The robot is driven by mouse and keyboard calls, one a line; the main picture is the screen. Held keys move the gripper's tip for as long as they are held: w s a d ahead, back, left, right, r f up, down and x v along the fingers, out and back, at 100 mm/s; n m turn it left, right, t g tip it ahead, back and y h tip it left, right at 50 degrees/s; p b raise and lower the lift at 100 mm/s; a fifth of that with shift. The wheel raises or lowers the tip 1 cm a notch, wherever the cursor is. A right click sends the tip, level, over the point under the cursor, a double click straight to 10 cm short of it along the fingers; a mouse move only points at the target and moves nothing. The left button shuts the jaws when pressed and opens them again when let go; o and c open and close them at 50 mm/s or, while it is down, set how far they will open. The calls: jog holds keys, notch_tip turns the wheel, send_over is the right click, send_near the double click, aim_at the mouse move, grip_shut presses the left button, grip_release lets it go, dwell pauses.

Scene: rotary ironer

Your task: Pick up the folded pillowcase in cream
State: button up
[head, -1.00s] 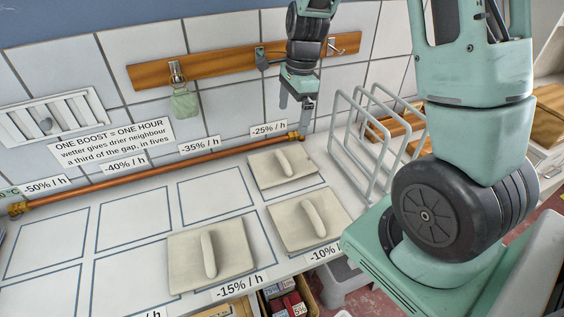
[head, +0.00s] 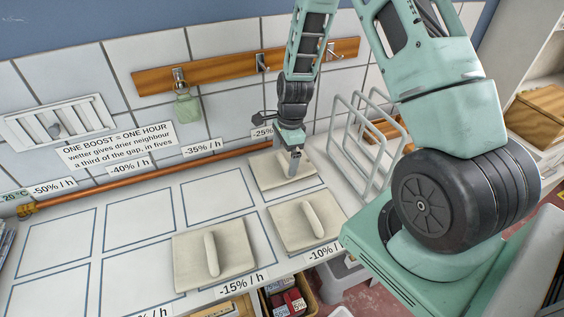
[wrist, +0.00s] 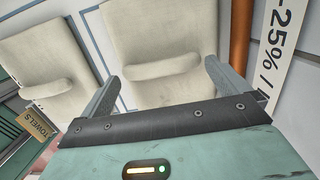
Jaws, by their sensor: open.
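Three flat cream folded cloths, each with a raised ridge across the middle, lie on the white counter; I cannot tell by colour which is the pillowcase. The back one (head: 268,172), by the -25% label, has my gripper (head: 293,168) over it, fingers pointing down. In the wrist view this cloth (wrist: 150,30) lies ahead between my two spread fingers (wrist: 162,85), its ridge between the tips. My gripper is open and empty; I cannot tell if the fingers touch the cloth. The front-right cloth (head: 290,235) and front-left cloth (head: 190,260) lie apart from it.
A copper pipe (head: 130,182) runs along the counter's back by the wall. A wire rack (head: 365,145) stands close to the right of the back cloth. A wooden rail with hooks (head: 220,72) holds a green tag (head: 187,108). Outlined squares at left are empty.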

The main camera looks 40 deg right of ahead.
jog(key=shift+a+f, duration=0.1)
jog(key=shift+f, duration=0.6)
jog(key=c, duration=0.9)
jog(key=shift+o, duration=0.2)
jog(key=shift+r, duration=0.1)
